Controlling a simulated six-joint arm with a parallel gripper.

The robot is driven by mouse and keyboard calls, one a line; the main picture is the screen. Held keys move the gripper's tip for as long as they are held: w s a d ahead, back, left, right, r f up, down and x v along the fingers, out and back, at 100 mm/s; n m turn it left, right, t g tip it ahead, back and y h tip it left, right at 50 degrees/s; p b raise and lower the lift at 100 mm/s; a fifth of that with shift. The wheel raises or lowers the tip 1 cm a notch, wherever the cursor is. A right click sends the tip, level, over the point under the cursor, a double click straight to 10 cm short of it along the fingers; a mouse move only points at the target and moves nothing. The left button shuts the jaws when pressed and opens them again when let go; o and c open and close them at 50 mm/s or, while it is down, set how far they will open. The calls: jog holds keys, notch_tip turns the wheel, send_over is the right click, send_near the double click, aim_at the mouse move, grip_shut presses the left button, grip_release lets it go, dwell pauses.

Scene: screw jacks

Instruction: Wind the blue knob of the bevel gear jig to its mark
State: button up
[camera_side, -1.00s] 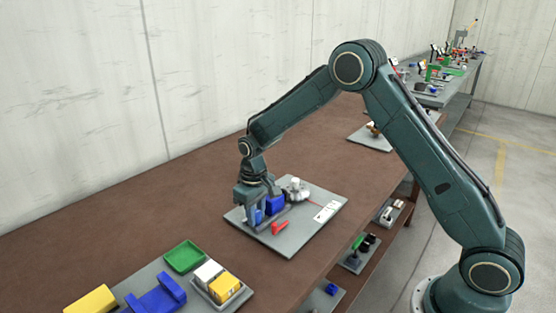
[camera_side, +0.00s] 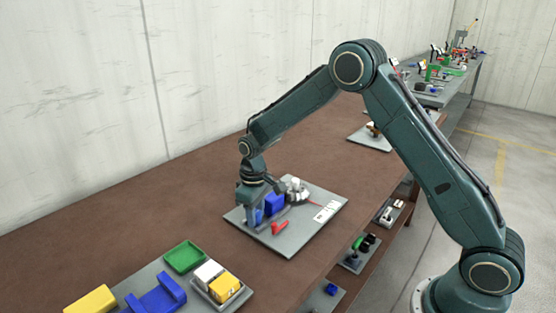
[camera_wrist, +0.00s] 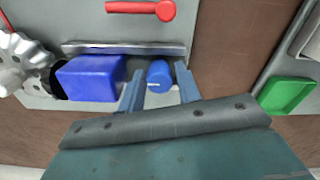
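The bevel gear jig stands on a grey plate (camera_side: 291,246). Its blue knob (camera_wrist: 159,75) is a short cylinder with a small white line on its side. My gripper (camera_wrist: 160,80) has one finger on each side of the knob, with a slim gap visible at both sides, so it looks open around it. In the side view my gripper (camera_side: 250,216) points down at the plate's left part and mostly hides the knob. A blue block (camera_wrist: 90,78) and metal gears (camera_wrist: 22,66) sit beside it. A white scale card (camera_side: 327,211) with a red pointer lies right of the gears.
A red handle (camera_wrist: 143,9) lies on the plate close to the gripper, beyond a grey bar (camera_wrist: 124,48). A green tray (camera_side: 184,257), a blue cradle (camera_side: 158,297) and yellow blocks stand front left. The brown bench (camera_side: 130,215) is clear to the left.

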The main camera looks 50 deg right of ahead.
aim_at(257, 212)
jog(key=shift+r, duration=0.15)
notch_tip(257, 212, up, 14)
jog(key=shift+f, duration=0.2)
dwell(0.5)
jog(key=shift+m, duration=0.3)
jog(key=m, duration=0.2)
jog(key=r+m, duration=0.1)
jog(key=m, duration=0.2)
jog(key=shift+s, duration=0.15)
notch_tip(257, 212, down, 14)
jog(key=shift+r, duration=0.1)
dwell(1.0)
jog(key=shift+c, duration=0.4)
jog(key=c, duration=0.6)
